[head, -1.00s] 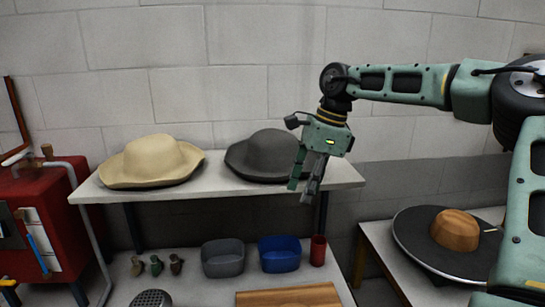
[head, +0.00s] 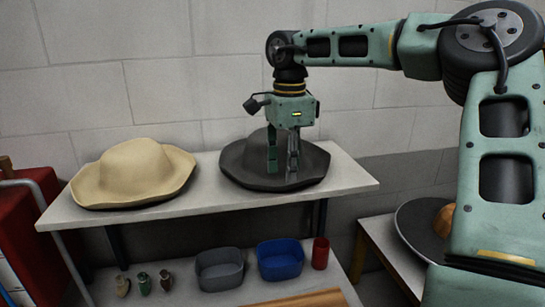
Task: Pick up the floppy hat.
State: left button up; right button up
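Two wide-brimmed hats lie on the white shelf (head: 345,175). The beige hat (head: 135,172) with a wavy brim is on the left. The dark grey hat (head: 240,160) with a low round crown is on the right. My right gripper (head: 282,168) points straight down at the grey hat. Its two fingers are apart, and grey hat shows between them. They cover part of the crown and near brim; I cannot tell whether the tips touch it. My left gripper is not in view.
A lower shelf holds a grey bin (head: 219,270), a blue bin (head: 280,260), a red cup (head: 320,253) and several small figures (head: 144,284). A red cabinet (head: 38,225) stands at left. At right, a dark disc (head: 418,225) lies on another table, partly hidden by my arm.

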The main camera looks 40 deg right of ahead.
aim_at(288, 186)
jog(key=f+p, duration=0.1)
jog(key=f, duration=0.1)
jog(key=d+f+p, duration=0.1)
jog(key=shift+w+f, duration=0.1)
jog(key=shift+f, duration=0.25)
jog(key=shift+w+f, duration=0.25)
jog(key=shift+f, duration=0.4)
jog(key=shift+s, duration=0.1)
jog(key=shift+a+r, duration=0.1)
jog(key=shift+c, duration=1.8)
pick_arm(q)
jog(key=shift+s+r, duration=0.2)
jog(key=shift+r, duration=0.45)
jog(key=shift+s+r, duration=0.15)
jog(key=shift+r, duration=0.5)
pick_arm(e)
grip_shut()
